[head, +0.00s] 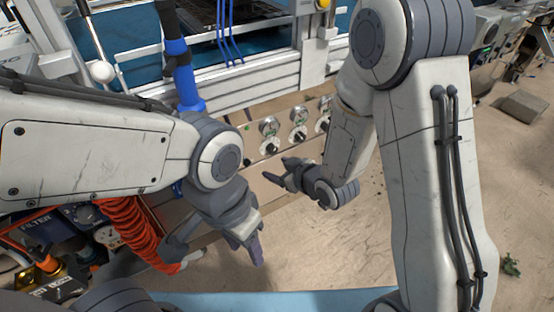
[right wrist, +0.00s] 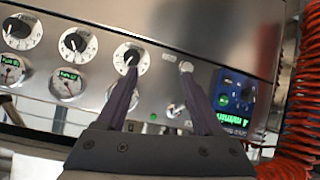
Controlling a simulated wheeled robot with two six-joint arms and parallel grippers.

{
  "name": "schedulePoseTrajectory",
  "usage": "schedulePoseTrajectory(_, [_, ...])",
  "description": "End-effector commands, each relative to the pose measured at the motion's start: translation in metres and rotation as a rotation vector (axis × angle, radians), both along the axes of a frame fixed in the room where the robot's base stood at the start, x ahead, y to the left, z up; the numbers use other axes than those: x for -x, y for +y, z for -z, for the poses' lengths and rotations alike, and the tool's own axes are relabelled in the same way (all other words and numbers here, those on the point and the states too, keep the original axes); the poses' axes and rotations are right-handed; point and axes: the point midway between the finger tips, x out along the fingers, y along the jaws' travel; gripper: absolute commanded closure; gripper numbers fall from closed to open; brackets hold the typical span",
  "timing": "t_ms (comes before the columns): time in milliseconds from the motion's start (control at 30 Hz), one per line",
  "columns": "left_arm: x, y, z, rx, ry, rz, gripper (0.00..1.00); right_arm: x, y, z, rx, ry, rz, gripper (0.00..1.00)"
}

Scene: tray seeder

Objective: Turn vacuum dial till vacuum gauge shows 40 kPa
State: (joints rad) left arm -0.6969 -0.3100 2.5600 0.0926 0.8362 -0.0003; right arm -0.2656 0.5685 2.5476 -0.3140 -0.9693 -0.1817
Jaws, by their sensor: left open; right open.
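A metal control panel carries a row of white-faced dials with black knobs, such as the dial (right wrist: 130,58) nearest my right gripper (right wrist: 160,74). Gauges with green labels sit beside them, such as one gauge (right wrist: 67,86); their readings and labels are too small to tell. Which dial is the vacuum dial I cannot tell. My right gripper is open; its left finger overlaps the nearest dial in the right wrist view, and contact is unclear. It also shows in the head view (head: 270,170). My left gripper (head: 215,256) is open and empty, low in front of the panel.

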Motion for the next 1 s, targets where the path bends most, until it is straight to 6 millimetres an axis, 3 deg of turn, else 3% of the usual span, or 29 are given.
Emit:
schedulePoseTrajectory(33, [0.000, 0.000, 0.015, 0.000, 0.000, 0.000, 0.50, -0.004, -0.005, 0.023, -0.041, -0.038, 0.003, 0.31])
schedulePoseTrajectory(233, [0.000, 0.000, 0.040, 0.000, 0.000, 0.000, 0.50, -0.011, -0.021, 0.045, -0.235, -0.238, 0.021, 0.31])
schedulePoseTrajectory(567, [0.000, 0.000, 0.057, 0.000, 0.000, 0.000, 0.50, -0.004, -0.048, 0.045, -0.409, -0.417, 0.086, 0.31])
schedulePoseTrajectory(767, [0.000, 0.000, 0.073, 0.000, 0.000, 0.000, 0.50, -0.013, -0.043, 0.047, -0.413, -0.430, 0.083, 0.31])
schedulePoseTrajectory(1000, [0.000, 0.000, 0.110, 0.000, 0.000, 0.000, 0.50, -0.033, -0.032, 0.049, -0.413, -0.430, 0.083, 0.31])
